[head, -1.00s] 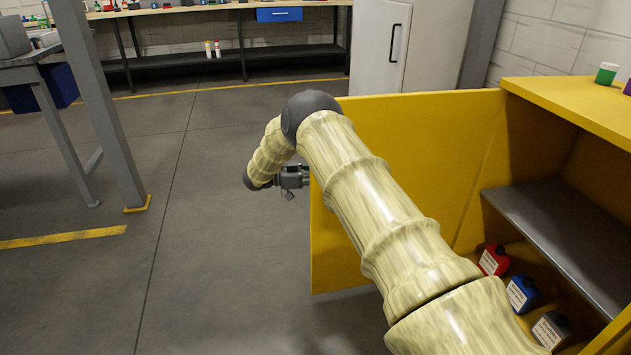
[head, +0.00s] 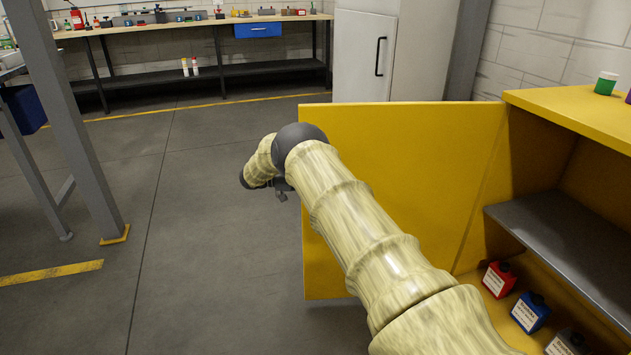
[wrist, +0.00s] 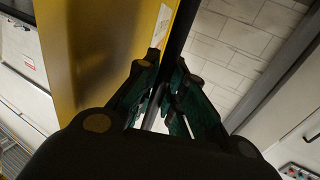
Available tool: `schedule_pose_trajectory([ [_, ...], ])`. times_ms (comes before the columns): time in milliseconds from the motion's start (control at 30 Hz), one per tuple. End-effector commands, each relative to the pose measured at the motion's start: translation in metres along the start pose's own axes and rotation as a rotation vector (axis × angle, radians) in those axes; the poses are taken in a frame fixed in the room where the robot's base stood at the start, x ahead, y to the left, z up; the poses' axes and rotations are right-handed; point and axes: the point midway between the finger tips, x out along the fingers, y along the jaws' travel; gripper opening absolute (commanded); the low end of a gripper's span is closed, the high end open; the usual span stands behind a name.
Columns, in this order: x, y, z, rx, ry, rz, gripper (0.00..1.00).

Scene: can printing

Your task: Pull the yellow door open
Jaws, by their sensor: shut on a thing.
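The yellow door (head: 400,140) stands swung out from the left side of the yellow cabinet (head: 535,98), and the cabinet's inside shows. In the wrist view the door's yellow face (wrist: 105,55) is on the left. My gripper (head: 283,188) is at the door's free edge and partly hidden behind my arm in the head view. In the wrist view its fingers (wrist: 163,95) are closed around a dark upright bar (wrist: 179,40) beside the yellow face. The exact contact is hard to make out.
The cabinet holds a grey shelf (head: 560,230) with red (head: 498,280), blue (head: 530,312) and dark containers below. A green cup (head: 606,84) stands on top. A grey post (head: 70,130) is at left, a white fridge (head: 365,55) behind. The floor left of the door is clear.

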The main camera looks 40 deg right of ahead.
Motion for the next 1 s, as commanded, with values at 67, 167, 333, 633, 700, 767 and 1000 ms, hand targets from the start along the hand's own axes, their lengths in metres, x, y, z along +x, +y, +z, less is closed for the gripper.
schedule_pose_trajectory([
  [67, -0.002, 0.001, 0.001, -0.002, -0.004, -0.002, 0.0],
  [167, -0.002, 0.001, 0.001, -0.002, -0.004, -0.002, 0.26],
  [333, 0.0, 0.0, 0.0, -0.001, -0.003, 0.0, 0.34],
  [633, -0.005, 0.001, 0.0, 0.0, -0.002, -0.001, 0.34],
  [700, -0.011, 0.001, 0.001, 0.001, -0.001, -0.001, 0.34],
  [767, -0.016, 0.0, 0.001, 0.001, 0.0, -0.001, 0.34],
  [1000, -0.048, 0.0, 0.001, 0.002, -0.002, -0.001, 0.34],
])
